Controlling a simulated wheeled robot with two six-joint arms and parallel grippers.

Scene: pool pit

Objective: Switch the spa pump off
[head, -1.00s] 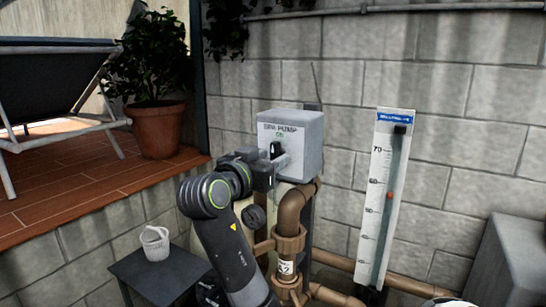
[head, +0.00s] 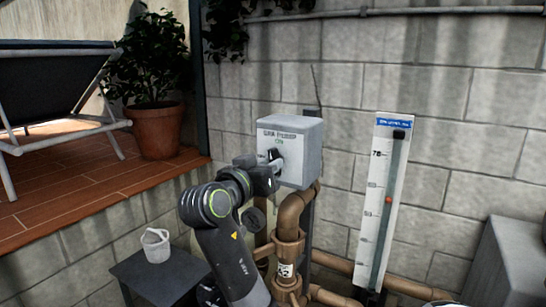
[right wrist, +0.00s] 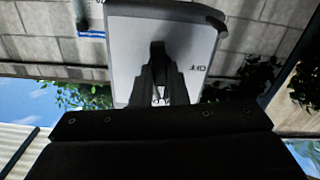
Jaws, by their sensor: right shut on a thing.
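The grey spa pump switch box (head: 306,148) is fixed in front of the block wall, with "SPA PUMP" and "ON" lettered on its face. Its black knob (head: 275,154) is partly covered by my right gripper (head: 272,164). In the right wrist view the box face (right wrist: 130,50) appears rotated, with "OFF" lettered to the right of the knob (right wrist: 157,54). My right gripper's fingers (right wrist: 160,84) reach the knob and are shut on it. The knob's exact pointing direction is hard to tell. My left gripper is not in view.
Brown pipes (head: 290,230) run below the box. A tall level gauge (head: 382,205) stands to the right. A small dark table (head: 150,277) with a white bucket (head: 156,246) is at lower left. A potted plant (head: 158,130) and a lounger (head: 55,80) are on the raised deck.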

